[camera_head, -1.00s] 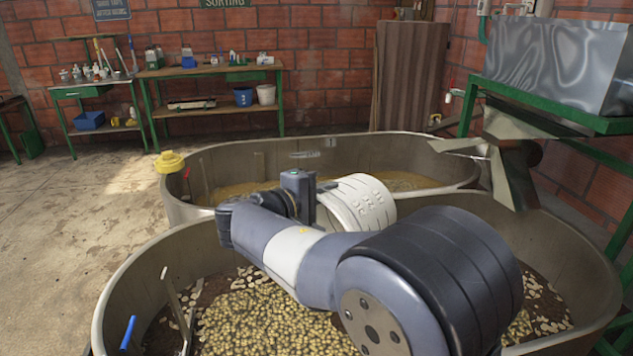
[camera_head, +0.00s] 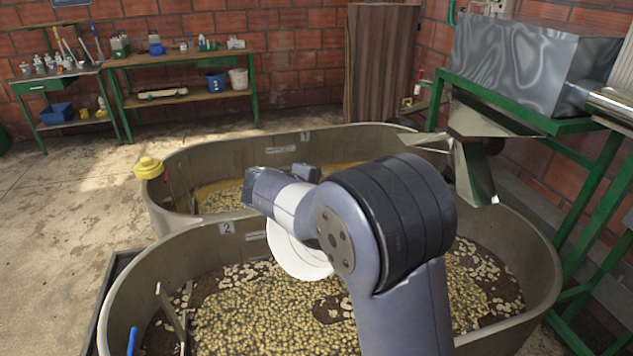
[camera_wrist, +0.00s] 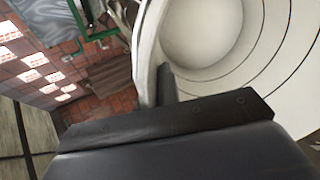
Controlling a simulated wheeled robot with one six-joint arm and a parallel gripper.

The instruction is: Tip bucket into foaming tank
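A white bucket (camera_head: 298,252) hangs tilted over the near tank (camera_head: 135,285), partly hidden behind my arm in the head view. The near tank carries a "2" sign and holds yellowish beans, pale pieces and brown matter. In the wrist view the bucket (camera_wrist: 285,100) fills the upper right, with its pale, ringed inside showing and no contents visible. My gripper (camera_wrist: 160,88) is shut on the bucket's wall at the rim, with a dark finger against it. The fingertips are hidden in the head view. Neither tank has a label reading foaming.
Tank 1 (camera_head: 290,143) stands just behind, with beans in yellowish liquid and a yellow knob (camera_head: 148,168) at its left rim. A metal chute (camera_head: 470,150) and green-framed metal hopper (camera_head: 530,65) stand close on the right. Open floor lies left. Benches line the back wall.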

